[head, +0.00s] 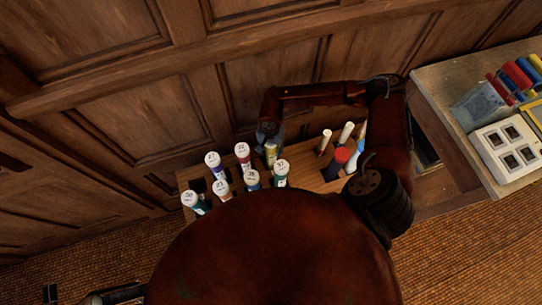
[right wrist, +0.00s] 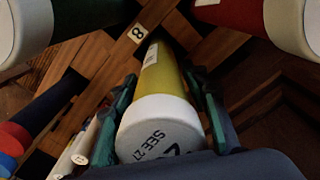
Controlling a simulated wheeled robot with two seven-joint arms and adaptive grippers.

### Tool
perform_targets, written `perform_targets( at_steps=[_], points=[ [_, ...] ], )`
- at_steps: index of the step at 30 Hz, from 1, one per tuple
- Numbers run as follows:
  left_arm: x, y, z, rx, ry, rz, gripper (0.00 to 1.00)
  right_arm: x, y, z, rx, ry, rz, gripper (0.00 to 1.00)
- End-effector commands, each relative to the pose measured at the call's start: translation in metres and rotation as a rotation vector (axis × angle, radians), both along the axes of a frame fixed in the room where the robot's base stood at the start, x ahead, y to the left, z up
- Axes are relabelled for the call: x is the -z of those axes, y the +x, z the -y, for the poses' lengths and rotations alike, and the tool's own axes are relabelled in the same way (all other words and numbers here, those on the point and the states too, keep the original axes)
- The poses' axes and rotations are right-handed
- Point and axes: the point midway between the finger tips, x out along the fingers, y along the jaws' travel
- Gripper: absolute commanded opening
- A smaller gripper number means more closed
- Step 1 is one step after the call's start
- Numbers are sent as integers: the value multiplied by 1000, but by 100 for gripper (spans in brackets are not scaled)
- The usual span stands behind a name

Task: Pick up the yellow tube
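The yellow tube (head: 271,153) stands in the wooden rack, with my right gripper (head: 268,133) right at its upper end. In the right wrist view the yellow tube (right wrist: 160,85) has a white cap with lettering. The fingers of my right gripper (right wrist: 162,85) lie along both sides of it, very close to its walls. Whether they press on it is not clear. My left gripper is barely visible: dark and grey parts at the bottom left edge of the head view may belong to it, and its fingers cannot be made out.
Several white-capped tubes (head: 243,150) stand in the rack (head: 307,158) left of and nearer than the yellow one. White rolls (head: 345,133) and a dark tube with a red top (head: 342,156) stand right. Panelled wall (head: 150,110) lies close behind; a side table (head: 445,85) stands at right.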

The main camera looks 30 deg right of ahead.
Motion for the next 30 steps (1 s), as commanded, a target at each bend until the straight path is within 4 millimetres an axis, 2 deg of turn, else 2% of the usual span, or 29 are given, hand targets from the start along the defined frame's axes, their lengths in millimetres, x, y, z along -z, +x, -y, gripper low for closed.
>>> perform_targets(
  at_steps=[2, 17, 30],
  points=[
    [0, 0, 0, 0, 0, 0, 52, 0, 0, 0, 0, 0, 0, 34],
    [0, 1, 0, 0, 0, 1, 52, 0, 0, 0, 0, 0, 0, 0],
    [0, 1, 0, 0, 0, 2, 52, -4, 1, 0, 0, 0, 1, 0]
  ],
)
